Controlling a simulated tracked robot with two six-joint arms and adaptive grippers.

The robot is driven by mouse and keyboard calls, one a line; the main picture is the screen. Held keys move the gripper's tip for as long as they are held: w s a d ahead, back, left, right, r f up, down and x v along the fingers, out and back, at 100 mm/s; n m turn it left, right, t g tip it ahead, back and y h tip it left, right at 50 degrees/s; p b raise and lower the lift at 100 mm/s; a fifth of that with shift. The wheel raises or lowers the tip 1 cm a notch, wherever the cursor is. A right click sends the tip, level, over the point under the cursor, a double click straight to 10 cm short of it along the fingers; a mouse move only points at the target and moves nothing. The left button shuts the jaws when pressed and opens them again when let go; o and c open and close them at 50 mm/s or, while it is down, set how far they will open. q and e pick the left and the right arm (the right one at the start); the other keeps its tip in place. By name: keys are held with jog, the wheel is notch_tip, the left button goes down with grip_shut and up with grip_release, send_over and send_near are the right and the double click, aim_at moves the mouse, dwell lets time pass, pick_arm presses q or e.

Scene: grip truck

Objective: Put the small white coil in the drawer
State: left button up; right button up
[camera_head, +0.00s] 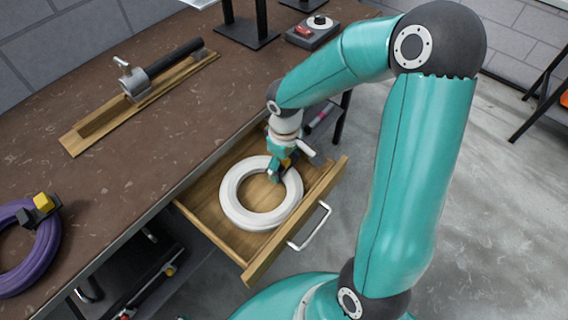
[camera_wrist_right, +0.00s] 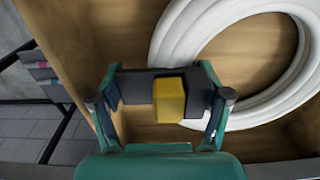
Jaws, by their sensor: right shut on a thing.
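The small white coil (camera_head: 232,200) is inside the open wooden drawer (camera_head: 202,203), seemingly lying flat on or just above its floor. My right gripper (camera_head: 281,168) reaches down into the drawer at the coil's far right side. In the right wrist view the gripper (camera_wrist_right: 160,95) is shut on the black block with a yellow piece (camera_wrist_right: 169,100) attached to the white coil (camera_wrist_right: 176,40). The fingers hide part of the block. My left gripper is not in view.
The drawer front with its metal handle (camera_head: 312,228) stands out from the brown workbench (camera_head: 130,185). A purple coil (camera_head: 42,252) lies at the bench's left. A wooden board with a metal tool (camera_head: 136,84) lies farther back. Bare floor is right of the drawer.

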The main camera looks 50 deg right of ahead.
jog(key=o, duration=1.4)
jog(key=shift+o, duration=0.2)
notch_tip(320, 180, up, 12)
jog(key=shift+r+p, duration=0.1)
jog(key=shift+p, duration=1.05)
jog(key=shift+s, duration=0.1)
